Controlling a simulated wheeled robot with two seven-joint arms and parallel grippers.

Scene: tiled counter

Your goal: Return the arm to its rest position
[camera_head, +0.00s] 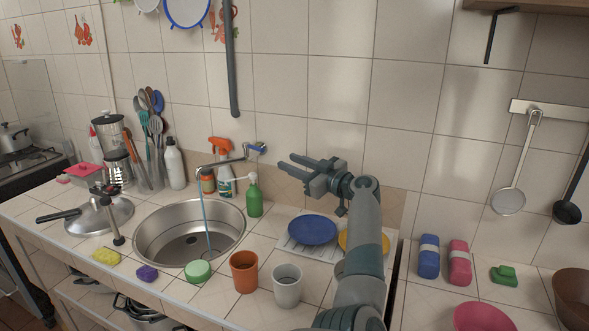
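Below the gripper, a blue plate (312,230) and a partly hidden yellow plate (350,240) lie on a white rack (290,245). A green bottle (254,196) stands by the sink (150,232). Orange (244,272) and white (287,286) cups stand in front.

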